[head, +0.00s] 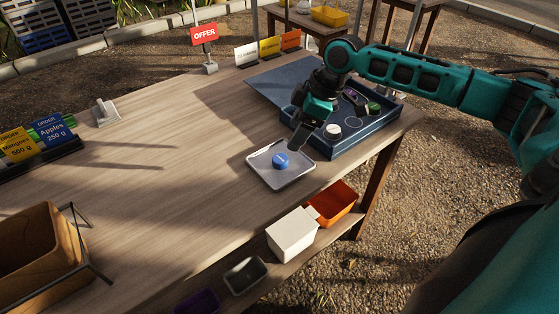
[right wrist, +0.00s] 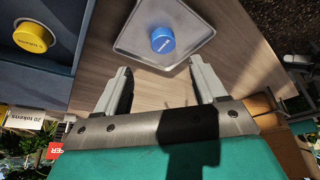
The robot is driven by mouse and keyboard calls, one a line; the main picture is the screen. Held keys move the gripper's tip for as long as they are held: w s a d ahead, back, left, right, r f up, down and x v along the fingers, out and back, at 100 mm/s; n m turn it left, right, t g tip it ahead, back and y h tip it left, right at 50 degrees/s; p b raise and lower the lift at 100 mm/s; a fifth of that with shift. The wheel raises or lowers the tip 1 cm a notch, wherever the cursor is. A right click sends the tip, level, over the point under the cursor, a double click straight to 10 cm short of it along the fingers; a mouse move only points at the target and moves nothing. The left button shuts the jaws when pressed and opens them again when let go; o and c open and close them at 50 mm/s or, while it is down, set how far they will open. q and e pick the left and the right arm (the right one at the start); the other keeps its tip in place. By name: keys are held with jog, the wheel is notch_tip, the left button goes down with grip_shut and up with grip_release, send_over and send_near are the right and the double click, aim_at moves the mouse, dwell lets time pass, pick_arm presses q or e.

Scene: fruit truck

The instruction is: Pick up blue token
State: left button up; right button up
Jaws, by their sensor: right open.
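The blue token (head: 280,161) is a small round disc lying in a shallow grey-white tray (head: 299,176) on the wooden table. In the right wrist view, the blue token (right wrist: 163,40) sits in the tray (right wrist: 126,41) beyond the fingertips. My right gripper (head: 298,140) hangs just behind and above the tray, beside the blue box. Its two fingers (right wrist: 163,85) are apart with nothing between them. My left gripper is in neither view.
A blue compartment box (head: 358,143) holds a white, a green and other round pieces; a yellow token (right wrist: 33,37) shows there in the wrist view. An OFFER sign (head: 204,33) stands at the back.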

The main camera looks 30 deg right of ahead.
aim_at(280, 158)
jog(key=x, duration=0.8)
jog(key=shift+s+a+f+b, duration=0.15)
jog(key=shift+a+f+b, duration=0.1)
jog(key=shift+b, duration=0.15)
jog(key=shift+r, duration=0.1)
jog(key=c, duration=1.1)
